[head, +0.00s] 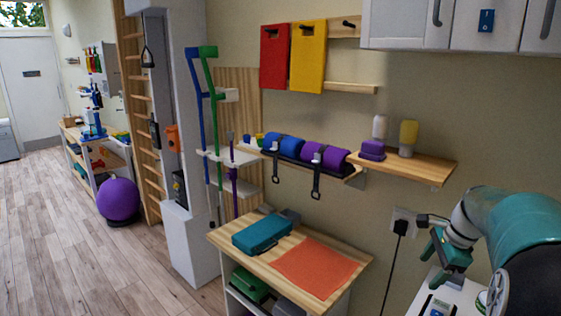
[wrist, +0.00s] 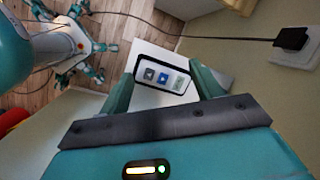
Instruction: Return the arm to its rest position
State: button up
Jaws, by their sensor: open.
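My arm reaches in from the right edge of the head view, teal and white. My gripper (head: 432,258) is at its end, above a white surface (head: 462,292) by the wall. In the wrist view the two teal fingers stand apart with nothing held between them. Beyond them a dark-framed panel with small coloured icons (wrist: 163,76) lies on the white surface (wrist: 150,50). A gap seems to separate the fingertips from the panel, but its size is hard to judge.
A wall socket (head: 405,222) with a black plug and hanging cable is left of my gripper. A wooden shelf (head: 430,168) and white cabinets (head: 405,22) are above. A low wooden-topped unit (head: 228,238) with a teal case (head: 262,233) stands left. Floor (head: 60,235) is clear further left.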

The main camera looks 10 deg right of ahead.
jog(key=s+a+r+n, duration=0.2)
jog(key=a+n, duration=0.1)
jog(key=a, duration=0.3)
jog(key=s+a+r+n+h, duration=0.1)
jog(key=s+a+n, duration=0.1)
jog(key=a+n, duration=0.3)
jog(key=s+a+r+n, duration=0.2)
jog(key=s+a, duration=0.1)
jog(key=a, duration=0.4)
jog(key=s+a+f+n+t, duration=0.2)
jog(key=s+a+n, duration=0.8)
jog(key=a, duration=0.1)
jog(key=shift+s+f+n+h, duration=0.15)
jog(key=shift+s+n+h, duration=0.15)
jog(key=shift+n+h, duration=0.1)
jog(key=shift+a, duration=0.1)
